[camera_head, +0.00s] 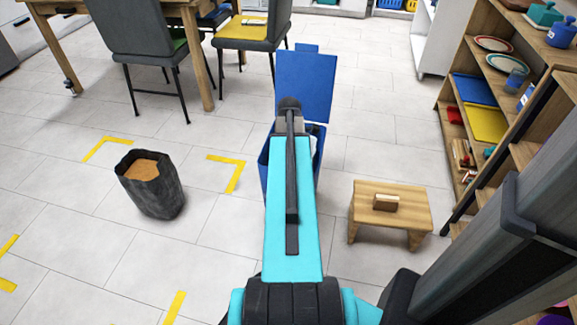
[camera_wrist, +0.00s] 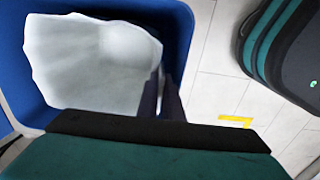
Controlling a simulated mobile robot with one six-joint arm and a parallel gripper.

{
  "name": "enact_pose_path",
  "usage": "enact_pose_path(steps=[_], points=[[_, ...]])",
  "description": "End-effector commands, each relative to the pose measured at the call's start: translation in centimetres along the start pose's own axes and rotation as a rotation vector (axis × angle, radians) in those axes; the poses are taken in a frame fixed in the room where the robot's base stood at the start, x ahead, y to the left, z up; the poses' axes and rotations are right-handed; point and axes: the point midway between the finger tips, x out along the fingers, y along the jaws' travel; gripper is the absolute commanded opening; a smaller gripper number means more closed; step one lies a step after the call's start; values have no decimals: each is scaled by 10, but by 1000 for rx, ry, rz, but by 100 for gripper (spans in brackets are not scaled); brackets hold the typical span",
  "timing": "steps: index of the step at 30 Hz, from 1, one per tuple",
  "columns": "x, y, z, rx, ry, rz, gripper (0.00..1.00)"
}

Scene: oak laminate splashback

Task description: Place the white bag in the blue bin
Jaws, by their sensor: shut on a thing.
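The blue bin (camera_head: 265,172) stands on the floor in front of me, largely hidden behind my arm. Its blue lid (camera_head: 305,88) is raised at the back. In the wrist view the bin's blue wall (camera_wrist: 180,35) surrounds the white bag (camera_wrist: 85,60), which appears within the bin's opening. My gripper (camera_wrist: 163,90) is shut on the bag's right edge, with its dark fingers seen at the bag's side. Whether the bag touches the bin's floor cannot be told. The fingers are hidden in the head view.
A dark grey sack (camera_head: 152,185) with brown contents stands left of the bin. A low wooden stool (camera_head: 375,218) with a small wooden block (camera_head: 386,202) is at the right. Wooden shelves (camera_head: 490,100) line the right side. Chairs (camera_head: 150,50) and a table are behind. Floor between is clear.

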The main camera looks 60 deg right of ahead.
Motion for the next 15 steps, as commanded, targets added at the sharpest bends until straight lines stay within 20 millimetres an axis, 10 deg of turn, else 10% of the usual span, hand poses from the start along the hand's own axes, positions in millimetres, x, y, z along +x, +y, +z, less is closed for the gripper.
enact_pose_path(steps=[15], points=[[8, 0, 0, 1, 0, 0, 0]])
